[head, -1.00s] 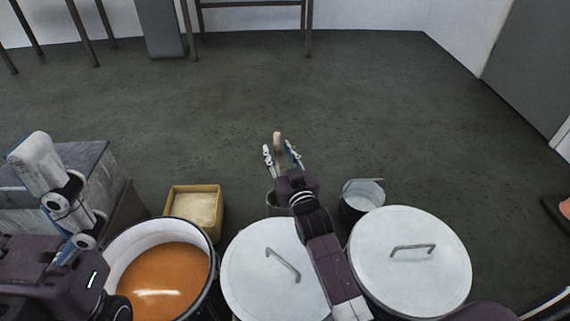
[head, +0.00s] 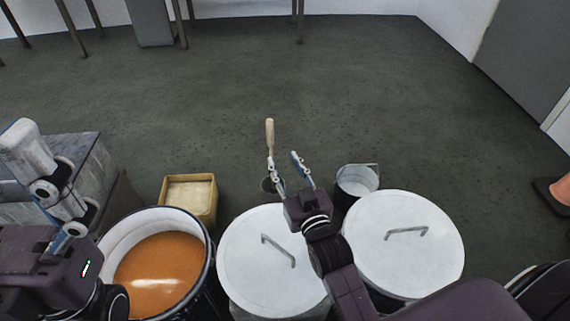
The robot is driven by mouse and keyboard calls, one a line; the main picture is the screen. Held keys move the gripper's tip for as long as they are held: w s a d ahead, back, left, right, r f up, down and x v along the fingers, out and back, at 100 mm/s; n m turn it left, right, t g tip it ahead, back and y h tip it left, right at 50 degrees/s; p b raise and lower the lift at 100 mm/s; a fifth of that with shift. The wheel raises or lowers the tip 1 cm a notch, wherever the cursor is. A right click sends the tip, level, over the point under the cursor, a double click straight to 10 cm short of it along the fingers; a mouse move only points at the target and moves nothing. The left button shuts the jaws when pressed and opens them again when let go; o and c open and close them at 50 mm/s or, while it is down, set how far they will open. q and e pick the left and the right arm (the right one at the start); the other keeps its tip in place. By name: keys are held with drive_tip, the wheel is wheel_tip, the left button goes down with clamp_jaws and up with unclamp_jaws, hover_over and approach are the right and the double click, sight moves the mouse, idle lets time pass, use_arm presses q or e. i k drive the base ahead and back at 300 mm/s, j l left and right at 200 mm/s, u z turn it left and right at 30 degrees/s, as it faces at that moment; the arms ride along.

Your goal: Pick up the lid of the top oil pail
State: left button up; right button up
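Two pails with white lids stand at the bottom of the head view. The middle lid (head: 245,245) and the right lid (head: 433,262) each have a thin grey bar handle and lie flat. I cannot tell which one is the top oil pail. My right gripper (head: 284,163) is open and empty, beyond the middle lid's far edge, with its wrist crossing over that lid's right edge. My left gripper (head: 68,235) is at the far left, beside the open pail, seen from the side; its opening is unclear.
An open pail (head: 160,270) of orange-brown liquid stands left of the middle pail. A wooden handle (head: 270,132) rises behind the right gripper's left finger. Behind the pails are a tan box (head: 189,197) and a small metal bucket (head: 356,178).

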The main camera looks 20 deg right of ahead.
sight(265, 268)
drive_tip(key=k, duration=1)
